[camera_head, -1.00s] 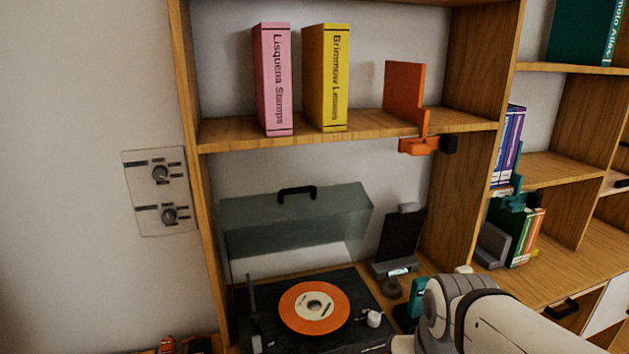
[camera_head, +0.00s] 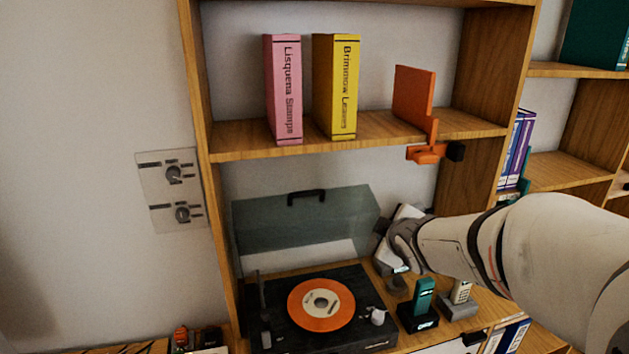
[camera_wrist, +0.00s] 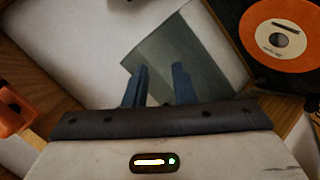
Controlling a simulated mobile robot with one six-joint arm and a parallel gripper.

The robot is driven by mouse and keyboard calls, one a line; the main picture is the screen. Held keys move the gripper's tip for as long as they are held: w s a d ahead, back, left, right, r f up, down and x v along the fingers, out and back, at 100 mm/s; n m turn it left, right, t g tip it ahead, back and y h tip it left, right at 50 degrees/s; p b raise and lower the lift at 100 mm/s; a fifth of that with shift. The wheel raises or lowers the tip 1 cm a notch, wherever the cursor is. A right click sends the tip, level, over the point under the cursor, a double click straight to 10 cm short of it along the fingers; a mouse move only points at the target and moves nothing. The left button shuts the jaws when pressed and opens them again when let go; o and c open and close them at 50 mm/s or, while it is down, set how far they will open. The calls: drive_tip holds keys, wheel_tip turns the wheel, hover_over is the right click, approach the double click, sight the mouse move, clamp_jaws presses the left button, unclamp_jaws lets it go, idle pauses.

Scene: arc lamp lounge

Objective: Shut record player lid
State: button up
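The record player (camera_head: 355,285) sits on the shelf in the lower compartment, with an orange record (camera_head: 300,308) on it. Its see-through grey-green lid (camera_head: 300,225) stands raised at the back, with a black handle (camera_head: 306,196) on its upper edge. My gripper (camera_head: 385,228) is at the lid's right side in the head view; its fingertips are hard to make out there. In the wrist view my gripper (camera_wrist: 159,82) has its two fingers apart, with the lid (camera_wrist: 195,70) behind them and nothing visibly held. The record (camera_wrist: 277,33) shows at upper right there. Contact with the lid cannot be told.
A shelf (camera_head: 370,128) above holds a pink book (camera_head: 284,90), a yellow book (camera_head: 337,88) and an orange bookend (camera_head: 414,98). An orange clamp (camera_head: 427,153) hangs under its edge. Phones (camera_head: 423,297) stand right of the player. The space above the record is clear.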

drive_tip(key=w+a+r+n+t+y+p, duration=0.1)
drive_tip(key=w+a+r+n+y+p, duration=0.15)
drive_tip(key=w+a+n+y, duration=0.35)
drive_tip(key=n+g+y, duration=0.1)
drive_tip(key=n+y, duration=0.2)
drive_tip(key=n, duration=0.3)
approach(307, 194)
drive_tip(key=x, duration=0.2)
drive_tip(key=p+x, duration=0.1)
drive_tip(key=x, duration=0.6)
drive_tip(key=shift+w+p, duration=0.1)
drive_tip(key=shift+p, duration=0.25)
clamp_jaws()
